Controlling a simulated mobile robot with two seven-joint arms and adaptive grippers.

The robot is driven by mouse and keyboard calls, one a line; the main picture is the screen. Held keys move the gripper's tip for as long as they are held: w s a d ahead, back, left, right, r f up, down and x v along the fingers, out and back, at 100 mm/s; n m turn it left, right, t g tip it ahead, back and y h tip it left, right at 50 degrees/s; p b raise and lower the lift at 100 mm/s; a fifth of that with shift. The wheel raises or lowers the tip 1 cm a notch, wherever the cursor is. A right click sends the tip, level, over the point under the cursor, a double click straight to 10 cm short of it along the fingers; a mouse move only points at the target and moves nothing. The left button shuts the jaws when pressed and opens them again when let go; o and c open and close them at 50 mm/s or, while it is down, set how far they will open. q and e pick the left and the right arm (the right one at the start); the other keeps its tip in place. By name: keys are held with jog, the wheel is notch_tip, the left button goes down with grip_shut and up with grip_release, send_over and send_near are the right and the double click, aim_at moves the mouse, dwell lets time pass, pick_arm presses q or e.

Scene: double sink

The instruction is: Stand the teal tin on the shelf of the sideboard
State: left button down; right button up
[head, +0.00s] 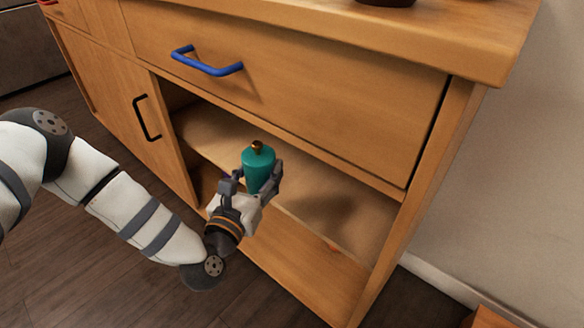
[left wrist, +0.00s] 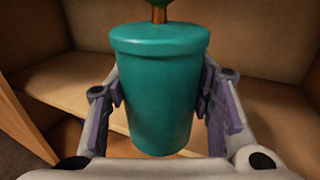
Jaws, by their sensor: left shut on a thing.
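The teal tin (head: 257,168) has a small brown-gold knob on top and is upright in my left gripper (head: 251,183), at the open front of the sideboard (head: 300,84). The left gripper is shut on it, with one finger on each side. In the left wrist view the tin (left wrist: 160,90) fills the middle, between the two purple-padded fingers of the left gripper (left wrist: 160,108). The shelf (head: 345,211) shows behind and beside the tin. The tin hides part of it, and I cannot tell whether the tin touches it. My right gripper is not in view.
A drawer with a blue handle (head: 207,62) is shut above the opening. A door with a black handle (head: 147,118) is left of it. A lower compartment floor (head: 300,270) lies under the shelf. The shelf is clear on the tin's right.

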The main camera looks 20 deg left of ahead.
pick_arm(q)
jog(key=w+d+b, duration=0.3)
jog(key=w+d, duration=0.1)
jog(key=w, duration=0.6)
jog(key=f, duration=0.2)
jog(key=f+b, duration=0.1)
jog(key=f, duration=0.2)
jog(key=f+b, duration=0.1)
jog(key=f, duration=0.1)
jog(key=shift+w+f, duration=0.3)
jog(key=shift+w, duration=0.05)
jog(key=shift+r, duration=0.25)
jog(key=shift+f, duration=0.25)
jog(key=c, duration=0.8)
grip_release()
jog(key=shift+r, duration=0.1)
jog(key=shift+o, duration=0.2)
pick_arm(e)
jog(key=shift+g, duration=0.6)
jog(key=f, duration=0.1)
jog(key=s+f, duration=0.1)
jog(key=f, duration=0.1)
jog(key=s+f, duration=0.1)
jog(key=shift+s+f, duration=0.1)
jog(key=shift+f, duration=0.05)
